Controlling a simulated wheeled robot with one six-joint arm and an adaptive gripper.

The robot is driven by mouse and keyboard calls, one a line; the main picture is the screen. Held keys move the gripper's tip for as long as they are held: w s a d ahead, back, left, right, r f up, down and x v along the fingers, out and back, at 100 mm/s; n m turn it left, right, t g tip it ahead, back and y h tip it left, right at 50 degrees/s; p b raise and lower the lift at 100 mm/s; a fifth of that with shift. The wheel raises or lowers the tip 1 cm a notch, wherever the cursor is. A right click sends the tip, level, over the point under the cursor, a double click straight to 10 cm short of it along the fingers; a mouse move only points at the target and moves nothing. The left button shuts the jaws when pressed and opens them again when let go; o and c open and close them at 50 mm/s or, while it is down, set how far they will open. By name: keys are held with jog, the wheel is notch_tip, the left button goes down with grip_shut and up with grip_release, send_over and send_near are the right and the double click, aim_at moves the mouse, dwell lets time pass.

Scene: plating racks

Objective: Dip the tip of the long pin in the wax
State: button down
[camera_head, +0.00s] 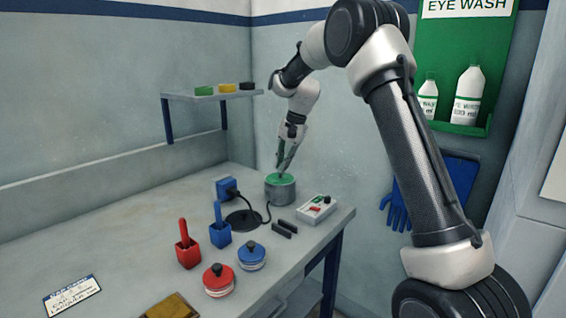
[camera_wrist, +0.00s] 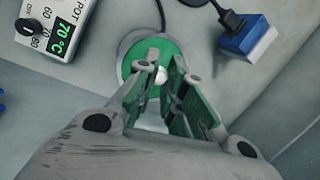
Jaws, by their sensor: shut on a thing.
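The wax is a green surface (camera_head: 273,177) in a round grey pot (camera_head: 280,193) near the back of the bench. My gripper (camera_head: 281,165) points down right over this pot. In the wrist view the green wax (camera_wrist: 133,62) lies behind the fingers of my gripper (camera_wrist: 168,76). The fingers are shut on the long pin, of which only a small pale rounded end (camera_wrist: 160,76) shows between them. The rest of the pin is hidden by the fingers, and I cannot tell whether its tip touches the wax.
A control box (camera_head: 317,209) reading 70 °C in the wrist view stands right of the pot, with dark bars (camera_head: 284,228) before it. A blue plug block (camera_head: 227,187), red holder (camera_head: 188,254), blue holder (camera_head: 220,235) and lidded red (camera_head: 219,283) and blue (camera_head: 251,259) jars stand nearby.

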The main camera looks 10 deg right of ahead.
jog(key=shift+r, duration=3.5)
